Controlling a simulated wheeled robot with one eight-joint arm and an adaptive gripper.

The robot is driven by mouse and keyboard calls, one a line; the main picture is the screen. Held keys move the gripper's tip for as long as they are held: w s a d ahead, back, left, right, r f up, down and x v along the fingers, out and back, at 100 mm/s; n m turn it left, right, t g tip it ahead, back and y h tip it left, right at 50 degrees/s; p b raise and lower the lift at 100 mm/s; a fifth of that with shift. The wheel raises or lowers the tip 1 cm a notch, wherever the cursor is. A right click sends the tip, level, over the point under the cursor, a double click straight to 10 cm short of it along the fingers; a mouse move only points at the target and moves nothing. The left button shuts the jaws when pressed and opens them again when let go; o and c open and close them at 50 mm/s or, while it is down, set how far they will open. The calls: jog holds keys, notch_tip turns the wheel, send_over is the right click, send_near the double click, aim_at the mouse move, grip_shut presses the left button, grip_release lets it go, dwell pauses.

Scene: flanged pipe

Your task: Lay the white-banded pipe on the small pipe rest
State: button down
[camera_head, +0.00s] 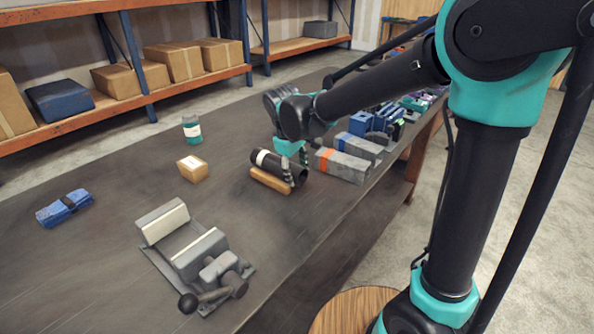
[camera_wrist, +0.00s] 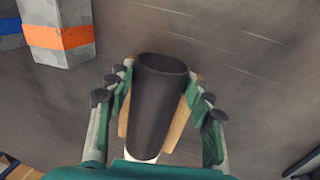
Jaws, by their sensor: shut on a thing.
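The dark pipe (camera_head: 271,164) has a white band near its left end in the head view. In the wrist view the pipe (camera_wrist: 158,100) runs away from me, its open end far and its white band (camera_wrist: 142,158) near. My gripper (camera_head: 295,166) is shut on the pipe, with one finger on each side of it in the wrist view (camera_wrist: 158,92). The small wooden pipe rest (camera_head: 269,181) is directly below the pipe, roughly in line with it. Its edges (camera_wrist: 180,124) show on both sides of the pipe. I cannot tell whether they touch.
Grey blocks, one orange-banded (camera_head: 342,165) and one blue-banded (camera_head: 358,148), stand right of the pipe. A small carton (camera_head: 192,168), a green-labelled jar (camera_head: 191,130), a blue bundle (camera_head: 64,207) and a grey vise (camera_head: 196,250) are to the left. Bare tabletop lies between.

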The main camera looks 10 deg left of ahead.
jog(key=shift+d+f, duration=0.1)
jog(key=shift+f, duration=0.05)
jog(key=c, duration=0.5)
grip_release()
jog(key=shift+c, duration=0.2)
jog(key=shift+o, duration=0.3)
jog(key=o, duration=0.5)
jog(key=shift+w+d+r+v, duration=0.1)
jog(key=shift+w+d+v, duration=0.2)
jog(key=shift+v, duration=1.65)
jog(key=shift+w+d+r+v, duration=0.1)
jog(key=shift+w+v, duration=0.35)
jog(key=shift+v, duration=1.55)
jog(key=shift+w+d+r+v, duration=0.1)
jog(key=shift+w+d+v, duration=0.2)
jog(key=shift+v, duration=1.65)
jog(key=shift+w+f, duration=0.1)
